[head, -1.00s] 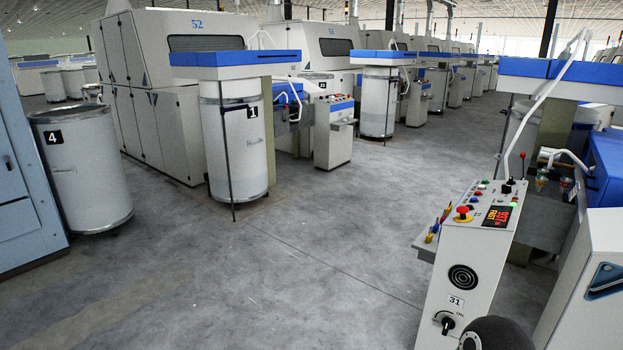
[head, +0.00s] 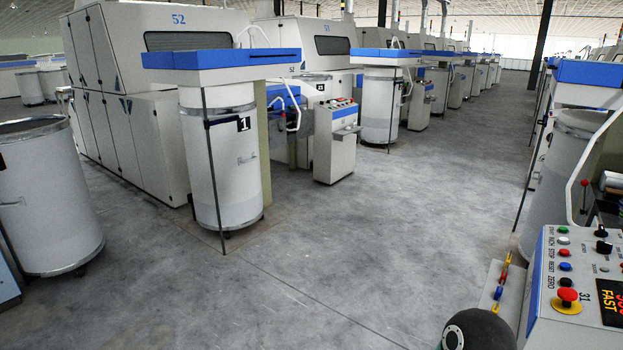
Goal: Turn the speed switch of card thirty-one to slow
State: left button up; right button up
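The control panel of card thirty-one (head: 553,280) is at the lower right, cut off by the frame's edge. Its top face carries the number 31, a column of coloured push buttons and a red mushroom button on yellow (head: 567,299). A display (head: 611,303) at the right edge, partly cut off, reads FAST. A black knob (head: 603,247) sits at the upper right of the panel, with another black knob just above it. I cannot tell which of them is the speed switch. Neither gripper shows. A dark rounded part at the bottom looks like my own arm.
Card 52 (head: 120,120) stands at the left, with can 1 (head: 222,170) in front of it. Another can (head: 45,200) stands at the left edge. A can (head: 555,190) with a thin post stands behind the panel. The grey floor (head: 340,250) between is clear.

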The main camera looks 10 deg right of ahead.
aim_at(601, 232)
jog(key=z, duration=0.1)
jog(key=i, duration=1.75)
jog(key=z, duration=0.7)
jog(key=i, duration=1.5)
jog(key=z, duration=1.45)
jog(key=i, duration=1.25)
jog(key=z, duration=0.7)
jog(key=k, duration=0.7)
jog(key=z, duration=0.25)
jog(key=i, duration=0.75)
jog(key=u, duration=0.3)
jog(key=k, duration=0.25)
jog(key=z, duration=0.1)
